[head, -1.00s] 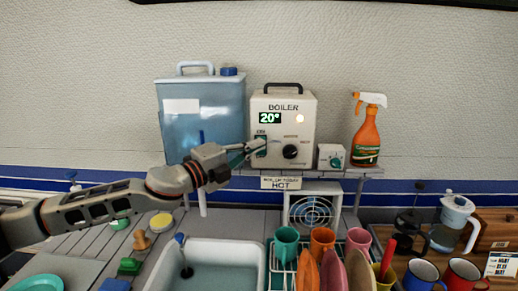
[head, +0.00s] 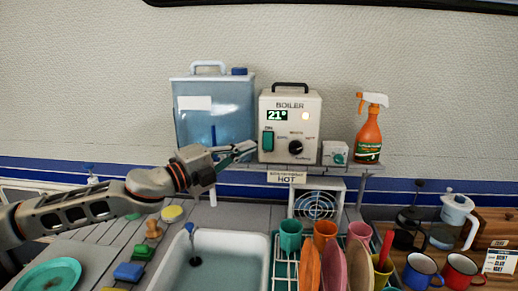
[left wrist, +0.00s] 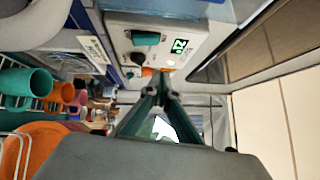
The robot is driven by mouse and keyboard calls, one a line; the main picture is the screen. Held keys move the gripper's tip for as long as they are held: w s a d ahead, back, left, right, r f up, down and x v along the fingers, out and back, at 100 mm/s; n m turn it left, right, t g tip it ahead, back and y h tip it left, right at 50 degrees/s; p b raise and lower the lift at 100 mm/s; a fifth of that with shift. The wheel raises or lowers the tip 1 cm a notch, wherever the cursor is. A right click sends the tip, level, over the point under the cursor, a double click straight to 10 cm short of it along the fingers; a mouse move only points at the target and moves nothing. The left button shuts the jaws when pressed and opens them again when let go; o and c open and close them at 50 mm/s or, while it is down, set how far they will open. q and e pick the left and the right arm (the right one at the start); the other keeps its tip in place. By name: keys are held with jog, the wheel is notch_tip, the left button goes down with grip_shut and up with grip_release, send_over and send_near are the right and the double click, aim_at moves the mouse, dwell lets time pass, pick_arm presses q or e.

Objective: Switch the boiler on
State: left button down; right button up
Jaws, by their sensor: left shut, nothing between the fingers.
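The boiler (head: 313,137) is a white box with a black handle on the shelf. Its display (head: 278,115) reads 21° and the round lamp (head: 305,116) beside it glows pale orange. A green rocker switch (head: 268,141) is on its front left, with a black knob (head: 295,147) to the right. My left gripper (head: 251,147) is shut and empty, just left of the switch and apart from it. In the left wrist view, the shut fingers (left wrist: 160,88) are below the boiler face, where the switch (left wrist: 146,38) shows clear of them. My right gripper is not in view.
A blue water tank (head: 190,125) stands left of the boiler, behind my gripper. A small white box with a dial (head: 335,153) and an orange spray bottle (head: 368,135) stand to its right. Below are a sink (head: 240,238) and a rack of cups and plates.

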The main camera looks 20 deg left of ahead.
pick_arm(q)
jog(key=v, duration=0.2)
jog(key=r+b+v, duration=0.1)
jog(key=v, duration=0.1)
jog(key=shift+s+a, duration=0.1)
jog(key=shift+s, duration=0.25)
jog(key=shift+f, duration=0.1)
